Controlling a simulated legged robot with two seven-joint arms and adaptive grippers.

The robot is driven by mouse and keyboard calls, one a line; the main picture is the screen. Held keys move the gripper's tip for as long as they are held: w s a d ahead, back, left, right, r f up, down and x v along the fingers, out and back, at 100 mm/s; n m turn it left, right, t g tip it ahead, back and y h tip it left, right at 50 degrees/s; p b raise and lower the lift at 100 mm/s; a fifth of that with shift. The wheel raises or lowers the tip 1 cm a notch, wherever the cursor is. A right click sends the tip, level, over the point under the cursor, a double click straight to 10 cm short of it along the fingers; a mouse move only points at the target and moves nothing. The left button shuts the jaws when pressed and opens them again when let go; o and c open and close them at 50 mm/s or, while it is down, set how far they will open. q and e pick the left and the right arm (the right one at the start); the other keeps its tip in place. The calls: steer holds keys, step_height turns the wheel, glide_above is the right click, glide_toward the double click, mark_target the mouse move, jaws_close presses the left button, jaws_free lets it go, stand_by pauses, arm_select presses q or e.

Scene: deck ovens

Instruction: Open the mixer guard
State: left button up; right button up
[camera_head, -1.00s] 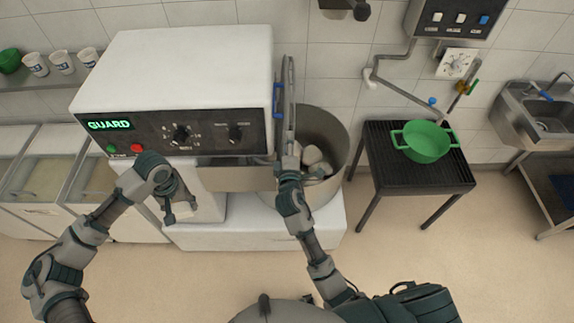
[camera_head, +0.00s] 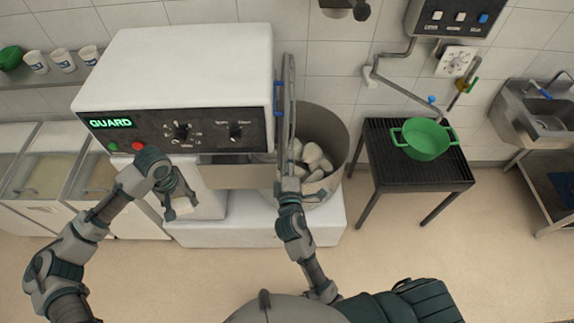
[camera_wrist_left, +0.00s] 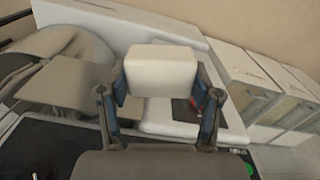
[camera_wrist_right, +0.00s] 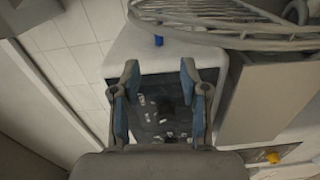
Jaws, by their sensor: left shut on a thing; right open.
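The mixer (camera_head: 185,70) is a white box with a dark control panel whose green display (camera_head: 110,123) reads GUARD. The wire guard (camera_head: 285,110) stands upright, seen nearly edge-on, over the left side of the grey bowl (camera_head: 338,135); it also shows at the top of the right wrist view (camera_wrist_right: 225,22). My right gripper (camera_head: 289,187) is just below the guard's lower end; its fingers (camera_wrist_right: 160,100) are apart and empty. My left gripper (camera_head: 176,208), below the panel, is shut on a white block (camera_wrist_left: 160,70).
Pale lumps (camera_head: 312,163) lie in the bowl. A dark slatted table (camera_head: 390,175) with a green pot (camera_head: 424,140) stands to the right, with a sink (camera_head: 540,110) beyond. Bins (camera_head: 40,170) stand at left. Cups (camera_head: 62,60) are on a shelf. The floor in front is clear.

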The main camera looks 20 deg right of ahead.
steer(key=shift+v, duration=0.95)
arm_select(q)
steer(key=shift+r, duration=0.2)
